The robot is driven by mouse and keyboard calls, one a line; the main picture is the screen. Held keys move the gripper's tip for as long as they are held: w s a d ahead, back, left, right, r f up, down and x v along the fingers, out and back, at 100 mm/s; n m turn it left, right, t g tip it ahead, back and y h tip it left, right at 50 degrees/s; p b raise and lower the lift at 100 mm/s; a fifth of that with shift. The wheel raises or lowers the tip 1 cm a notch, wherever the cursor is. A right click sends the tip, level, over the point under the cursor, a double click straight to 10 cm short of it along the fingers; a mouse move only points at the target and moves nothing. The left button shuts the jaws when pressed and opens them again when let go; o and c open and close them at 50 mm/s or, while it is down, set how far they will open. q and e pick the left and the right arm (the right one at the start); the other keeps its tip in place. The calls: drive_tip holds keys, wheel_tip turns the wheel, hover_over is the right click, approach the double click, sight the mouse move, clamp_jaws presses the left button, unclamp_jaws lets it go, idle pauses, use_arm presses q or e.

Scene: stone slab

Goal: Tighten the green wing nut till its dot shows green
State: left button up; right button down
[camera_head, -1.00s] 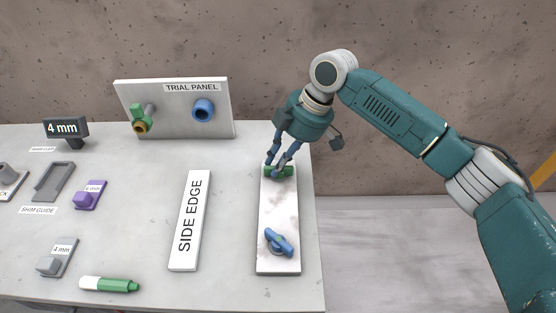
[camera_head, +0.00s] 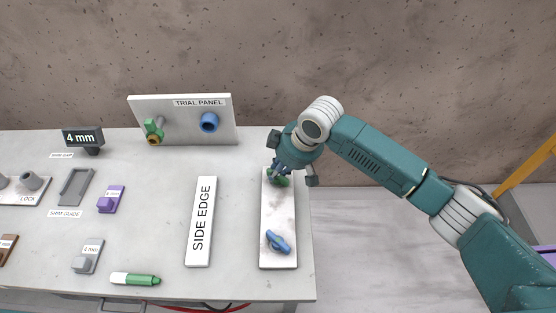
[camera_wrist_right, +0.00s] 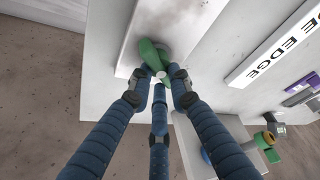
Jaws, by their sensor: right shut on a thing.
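The green wing nut (camera_head: 283,182) sits at the far end of a narrow white plate (camera_head: 278,212) near the table's right edge. My right gripper (camera_head: 278,172) reaches down over it, and its fingers are shut on it. In the right wrist view, the nut's wings (camera_wrist_right: 148,53) show between the blue fingertips (camera_wrist_right: 160,82), with a small pale round spot at its middle. I cannot tell that this spot is the indicator dot, and no green-lit dot is visible. A blue wing nut (camera_head: 277,241) lies at the plate's near end. My left gripper is out of view.
A white SIDE EDGE bar (camera_head: 200,222) lies left of the plate. The trial panel (camera_head: 185,130) stands behind. A green marker (camera_head: 136,279), a purple block (camera_head: 109,200) and a 4 mm sign (camera_head: 83,138) are further left. Open floor lies right of the table.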

drive_tip(key=shift+m+t+p, duration=0.3)
drive_tip(key=shift+m+p, duration=0.4)
drive_tip(key=shift+p, duration=0.05)
drive_tip(key=c, duration=1.6)
unclamp_jaws()
drive_tip(key=v, duration=1.2)
drive_tip(key=shift+w+a, duration=0.1)
drive_tip(key=shift+a, duration=0.05)
